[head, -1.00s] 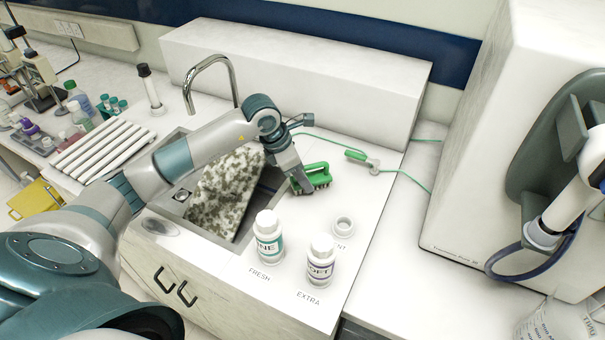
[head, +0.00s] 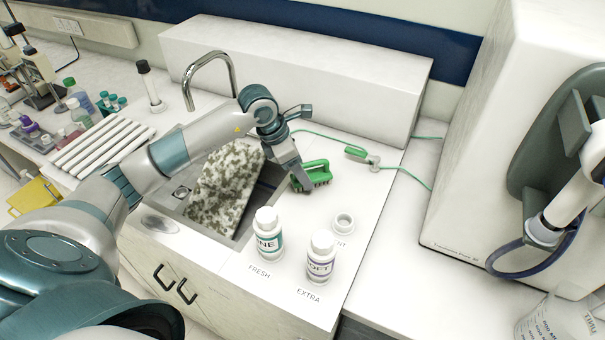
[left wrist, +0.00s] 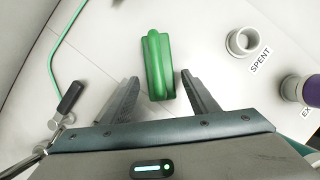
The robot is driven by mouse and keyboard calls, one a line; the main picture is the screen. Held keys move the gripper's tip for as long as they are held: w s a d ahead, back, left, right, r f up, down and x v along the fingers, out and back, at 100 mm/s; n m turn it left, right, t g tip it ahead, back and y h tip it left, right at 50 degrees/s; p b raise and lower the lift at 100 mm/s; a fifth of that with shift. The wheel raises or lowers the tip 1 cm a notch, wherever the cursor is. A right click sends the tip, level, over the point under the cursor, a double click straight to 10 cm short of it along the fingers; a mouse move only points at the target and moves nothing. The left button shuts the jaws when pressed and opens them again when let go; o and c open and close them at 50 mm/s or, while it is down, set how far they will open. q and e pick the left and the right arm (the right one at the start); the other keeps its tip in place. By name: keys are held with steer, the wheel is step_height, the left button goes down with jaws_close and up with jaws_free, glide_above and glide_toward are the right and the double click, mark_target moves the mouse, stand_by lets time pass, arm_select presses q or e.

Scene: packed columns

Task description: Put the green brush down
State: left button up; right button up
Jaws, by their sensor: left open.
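The green brush (head: 312,175) rests on the white counter to the right of the sink, its dark bristles facing down. In the left wrist view the brush (left wrist: 157,62) lies between and beyond the fingertips of my left gripper (left wrist: 158,82), with white counter on both sides of it. My left gripper (head: 303,186) is open beside the brush in the head view; part of the brush is hidden behind a finger. My right gripper is not in view.
Two white bottles (head: 267,231) (head: 320,257) and a small white ring cup (head: 343,223) marked SPENT stand in front of the brush. The sink (head: 240,238) holds a speckled slab (head: 222,185). A green tube (head: 320,139) runs behind.

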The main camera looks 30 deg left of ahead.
arm_select(q)
steer(key=b+v, duration=0.3)
steer(key=v, duration=0.7)
steer(key=shift+r, duration=0.3)
